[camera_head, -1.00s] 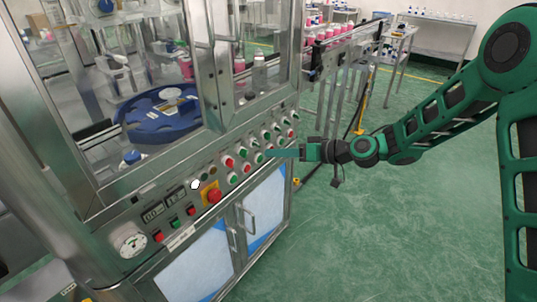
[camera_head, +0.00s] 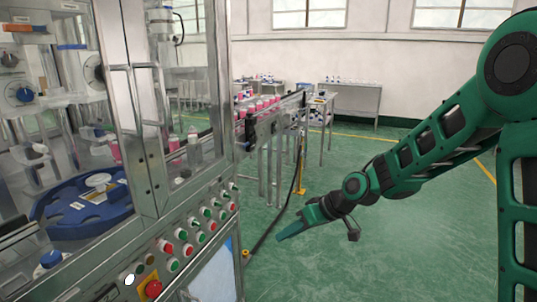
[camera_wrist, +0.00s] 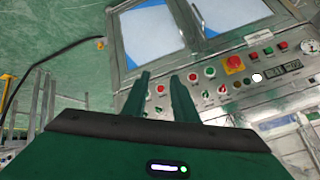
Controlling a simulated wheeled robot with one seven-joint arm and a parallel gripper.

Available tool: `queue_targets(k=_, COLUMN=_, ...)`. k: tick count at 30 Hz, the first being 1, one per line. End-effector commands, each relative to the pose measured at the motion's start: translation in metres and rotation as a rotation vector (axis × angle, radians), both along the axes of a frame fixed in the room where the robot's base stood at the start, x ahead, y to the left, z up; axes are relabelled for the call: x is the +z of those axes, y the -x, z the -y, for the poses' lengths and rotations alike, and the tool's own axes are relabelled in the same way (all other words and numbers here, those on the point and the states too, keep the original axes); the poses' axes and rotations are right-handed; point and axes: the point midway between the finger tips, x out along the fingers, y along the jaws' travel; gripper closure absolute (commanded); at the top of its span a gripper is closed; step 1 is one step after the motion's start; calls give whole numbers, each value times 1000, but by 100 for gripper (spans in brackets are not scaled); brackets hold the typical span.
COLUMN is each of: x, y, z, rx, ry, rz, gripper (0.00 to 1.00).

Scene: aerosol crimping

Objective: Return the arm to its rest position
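My green arm reaches in from the right in the head view, bent at the elbow. My gripper (camera_head: 292,232) hangs over the green floor, to the right of the crimping machine and apart from it. In the wrist view my gripper (camera_wrist: 160,82) shows two parallel green fingers with a narrow gap and nothing between them. The machine's control panel (camera_head: 190,240), with red and green buttons, stands left of my gripper; the panel also shows beyond the fingertips in the wrist view (camera_wrist: 262,75).
The machine's glass doors and steel frame (camera_head: 150,140) fill the left side. A blue turntable (camera_head: 85,208) is inside. A conveyor (camera_head: 270,118) with pink-capped bottles runs behind. A black cable (camera_head: 275,225) lies on the floor. Open green floor (camera_head: 380,255) lies below and right of my arm.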

Motion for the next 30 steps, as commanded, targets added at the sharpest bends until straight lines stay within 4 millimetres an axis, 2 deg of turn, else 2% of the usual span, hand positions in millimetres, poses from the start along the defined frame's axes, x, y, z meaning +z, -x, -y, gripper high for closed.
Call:
queue_targets(k=1, x=6, y=6, z=29, rx=-45, ry=52, rz=-14, gripper=74)
queue_targets(k=3, x=10, y=17, z=68, rx=-112, ry=120, rz=-48, gripper=74)
queue_targets(k=8, x=21, y=55, z=153, rx=-282, ry=254, rz=-138, gripper=74)
queue_targets(k=12, x=33, y=101, z=221, rx=-452, ry=344, rz=-231, gripper=74)
queue_targets(k=15, x=41, y=142, z=263, rx=-580, ry=390, rz=-306, gripper=74)
queue_targets(k=17, x=46, y=169, z=285, rx=-661, ry=409, rz=-354, gripper=74)
queue_targets(k=21, x=54, y=235, z=324, rx=-845, ry=432, rz=-473, gripper=74)
queue_targets(k=24, x=58, y=279, z=340, rx=-960, ry=431, rz=-552, gripper=74)
queue_targets(k=27, x=59, y=313, z=349, rx=-1048, ry=423, rz=-617, gripper=74)
queue_targets(k=30, x=59, y=334, z=354, rx=-1101, ry=414, rz=-660, gripper=74)
